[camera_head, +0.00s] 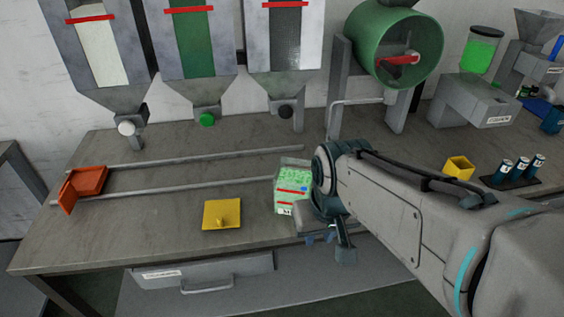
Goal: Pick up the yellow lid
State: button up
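My forearm comes in from the lower right and hides part of the bench.
A clear box of green granules (291,188) stands between the lid and my gripper. Two metal rails (180,188) run behind the lid to an orange tray (88,181). A yellow container (459,168) and blue-capped cylinders (520,168) stand at right.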

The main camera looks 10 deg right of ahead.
aim_at(222, 213)
jog(key=z, duration=3.3)
jog(key=k, duration=1.7)
jog(key=u, duration=2.05)
